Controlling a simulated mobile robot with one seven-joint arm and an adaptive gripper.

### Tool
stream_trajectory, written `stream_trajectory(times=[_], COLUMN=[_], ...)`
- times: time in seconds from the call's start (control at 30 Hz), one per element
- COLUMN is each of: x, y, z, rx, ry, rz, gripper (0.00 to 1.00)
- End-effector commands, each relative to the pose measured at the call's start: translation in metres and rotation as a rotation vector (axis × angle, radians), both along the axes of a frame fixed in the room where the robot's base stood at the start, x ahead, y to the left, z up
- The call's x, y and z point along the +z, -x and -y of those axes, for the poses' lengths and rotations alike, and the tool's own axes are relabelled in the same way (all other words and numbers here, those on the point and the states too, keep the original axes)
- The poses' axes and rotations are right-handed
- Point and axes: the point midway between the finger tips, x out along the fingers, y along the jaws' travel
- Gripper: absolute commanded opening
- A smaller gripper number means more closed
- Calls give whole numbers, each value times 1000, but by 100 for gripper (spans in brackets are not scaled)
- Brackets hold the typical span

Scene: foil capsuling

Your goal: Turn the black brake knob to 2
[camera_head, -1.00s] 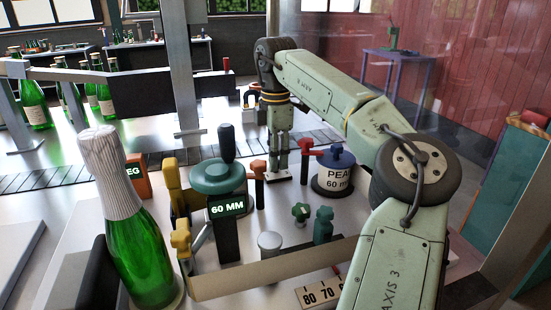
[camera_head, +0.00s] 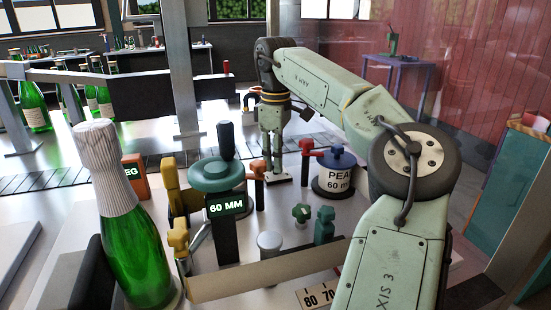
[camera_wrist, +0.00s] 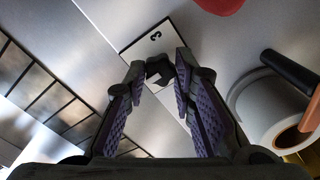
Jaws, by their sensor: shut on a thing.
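The black brake knob (camera_wrist: 158,70) shows in the wrist view between my fingertips, in front of a pale plate (camera_wrist: 143,46) marked with a 3. My gripper (camera_wrist: 160,74) is shut on the knob, with a purple-padded finger on each side. In the head view my gripper (camera_head: 273,166) points straight down at the small light plate (camera_head: 278,178), behind the green handwheel. There the knob is hidden by the fingers. The knob's pointer and the figure 2 cannot be made out.
A red-handled post (camera_head: 257,172) stands close left of my gripper, another (camera_head: 305,160) close right. A white drum with a blue top (camera_head: 334,178) is further right. The green handwheel (camera_head: 217,176) and a foil-topped bottle (camera_head: 133,240) stand nearer the camera.

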Motion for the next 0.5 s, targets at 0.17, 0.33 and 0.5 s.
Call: stream_trajectory(times=[0.17,0.33,0.5], x=[0,1,1], y=[0,0,0], z=[1,1,1], rx=[-18,-18,-18], ry=[0,0,0], rz=[1,1,1], gripper=[0,0,25])
